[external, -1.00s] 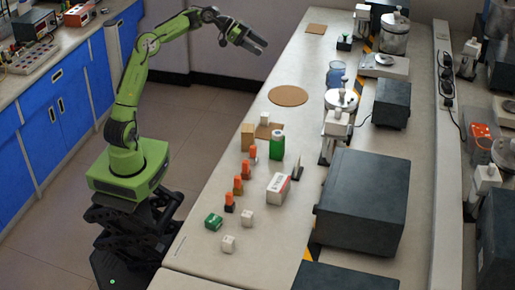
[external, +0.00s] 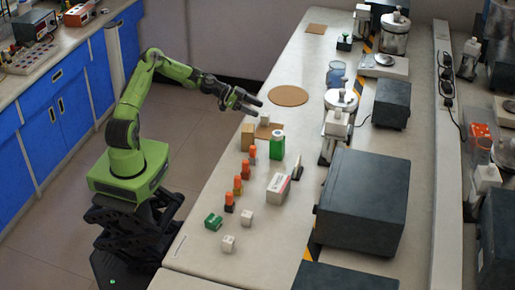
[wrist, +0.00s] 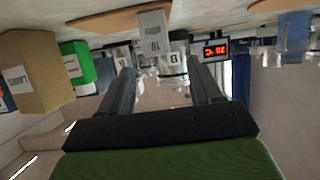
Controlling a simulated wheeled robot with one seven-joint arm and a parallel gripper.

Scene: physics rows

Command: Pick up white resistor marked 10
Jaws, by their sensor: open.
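A small white block (external: 265,118), which fits the white resistor, stands at the brown square mat (external: 276,134) on the bench. In the wrist view, where the scene appears upside down, a white block (wrist: 153,31) carries dark marks that look like 10. My gripper (external: 255,105) is open and empty, just left of the block and near the bench's left edge. In the wrist view its two fingers (wrist: 161,80) point toward the block, which lies beyond the tips, between their lines. I see no contact.
Several orange-topped pieces, a white carton (external: 278,188) and two more white blocks (external: 247,217) stand nearer the front. A round brown mat (external: 288,96) lies bare behind.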

